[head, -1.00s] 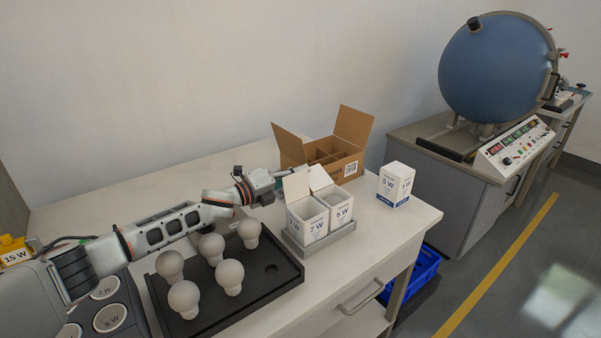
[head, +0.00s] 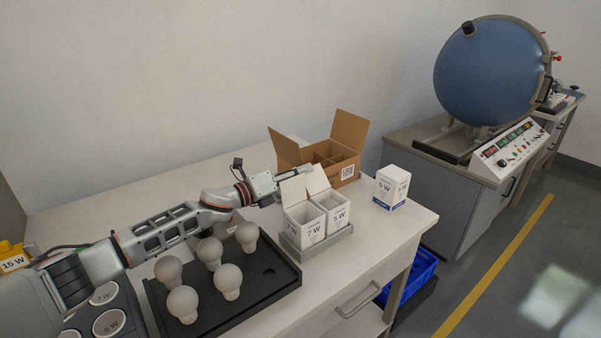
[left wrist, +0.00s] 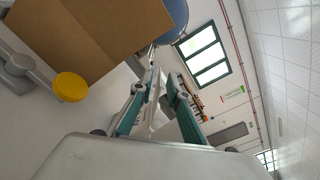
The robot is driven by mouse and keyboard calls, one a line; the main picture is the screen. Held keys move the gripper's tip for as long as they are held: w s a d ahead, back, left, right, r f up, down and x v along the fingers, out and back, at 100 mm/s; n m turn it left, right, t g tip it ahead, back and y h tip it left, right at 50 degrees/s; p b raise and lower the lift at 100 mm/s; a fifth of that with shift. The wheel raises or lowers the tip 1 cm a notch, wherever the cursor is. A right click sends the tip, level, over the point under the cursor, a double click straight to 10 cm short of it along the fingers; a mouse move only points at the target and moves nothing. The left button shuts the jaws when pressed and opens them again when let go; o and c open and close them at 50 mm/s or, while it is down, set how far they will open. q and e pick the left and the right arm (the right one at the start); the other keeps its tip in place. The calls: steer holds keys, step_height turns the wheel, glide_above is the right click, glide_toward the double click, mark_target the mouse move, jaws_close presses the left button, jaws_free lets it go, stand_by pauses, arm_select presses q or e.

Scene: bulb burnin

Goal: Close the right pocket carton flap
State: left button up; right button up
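Two white cartons stand side by side in a grey holder (head: 322,241) on the bench, both with open tops. The right pocket carton (head: 336,216) is marked 5 W, and its flap (head: 317,179) stands up at its back edge. The left pocket carton (head: 304,228) is marked 7 W, and its flap (head: 293,190) also stands up. My left gripper (head: 307,169) reaches in from the left behind the flaps, its tip near the right flap's top edge. Contact is unclear. Its teal fingers (left wrist: 163,78) show in the left wrist view; their closure is unclear. My right gripper is out of view.
An open brown box (head: 347,172) stands behind the cartons, close to the gripper. A closed white 5 W carton (head: 391,187) stands to the right. A black tray (head: 262,287) with several bulbs lies at the front left. The bench's right end is mostly clear.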

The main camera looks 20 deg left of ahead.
arm_select(q)
steer(key=v, duration=1.2)
stand_by(0.3)
